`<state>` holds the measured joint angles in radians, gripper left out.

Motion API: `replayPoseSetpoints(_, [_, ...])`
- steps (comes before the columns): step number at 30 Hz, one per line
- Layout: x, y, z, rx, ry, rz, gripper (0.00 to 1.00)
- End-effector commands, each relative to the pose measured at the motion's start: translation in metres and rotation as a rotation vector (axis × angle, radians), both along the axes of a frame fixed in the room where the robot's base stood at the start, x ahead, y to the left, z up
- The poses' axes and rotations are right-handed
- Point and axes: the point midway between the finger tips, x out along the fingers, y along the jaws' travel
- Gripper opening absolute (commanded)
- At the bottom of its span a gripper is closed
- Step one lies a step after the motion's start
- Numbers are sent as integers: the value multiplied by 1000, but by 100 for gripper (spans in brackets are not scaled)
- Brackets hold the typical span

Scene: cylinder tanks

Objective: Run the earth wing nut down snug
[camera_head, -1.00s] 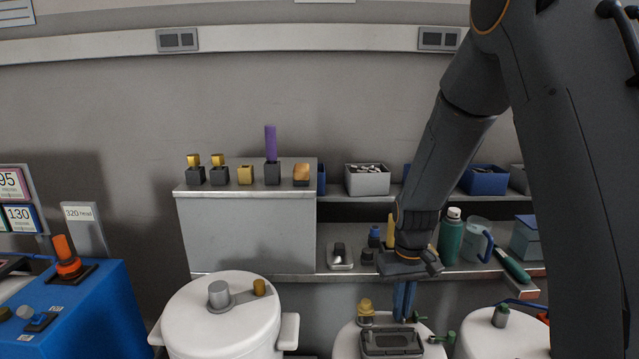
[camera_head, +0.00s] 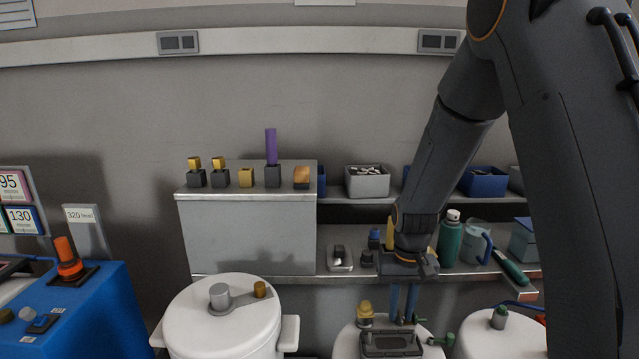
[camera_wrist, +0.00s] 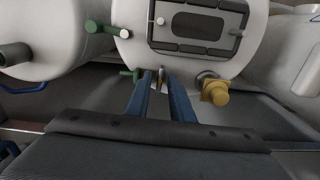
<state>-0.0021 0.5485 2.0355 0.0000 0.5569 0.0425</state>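The earth wing nut (camera_wrist: 162,76) is a small brownish metal piece at the near edge of the white tank (camera_wrist: 132,14), seen between my fingertips in the wrist view. My gripper (camera_wrist: 161,80) has two blue fingers pointing down, one on either side of the nut. A gap shows between the fingers, and they look open around it. In the head view my gripper (camera_head: 402,316) reaches down behind the dark-framed window (camera_head: 391,343) on the tank top. The nut is too small and hidden to make out there.
A yellow fitting (camera_wrist: 216,93) stands close to the right of my fingers in the wrist view. Green fittings (camera_wrist: 94,27) lie to the left. Other white tanks (camera_head: 222,315) stand on both sides. A shelf with bottles (camera_head: 450,238) is behind.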

Motion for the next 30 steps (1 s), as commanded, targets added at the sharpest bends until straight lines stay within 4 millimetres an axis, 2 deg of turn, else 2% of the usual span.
replayPoseSetpoints(10, [0, 0, 4, 0, 0, 1, 20])
replayPoseSetpoints(30, [-1, 0, 50, 0, 0, 1, 20])
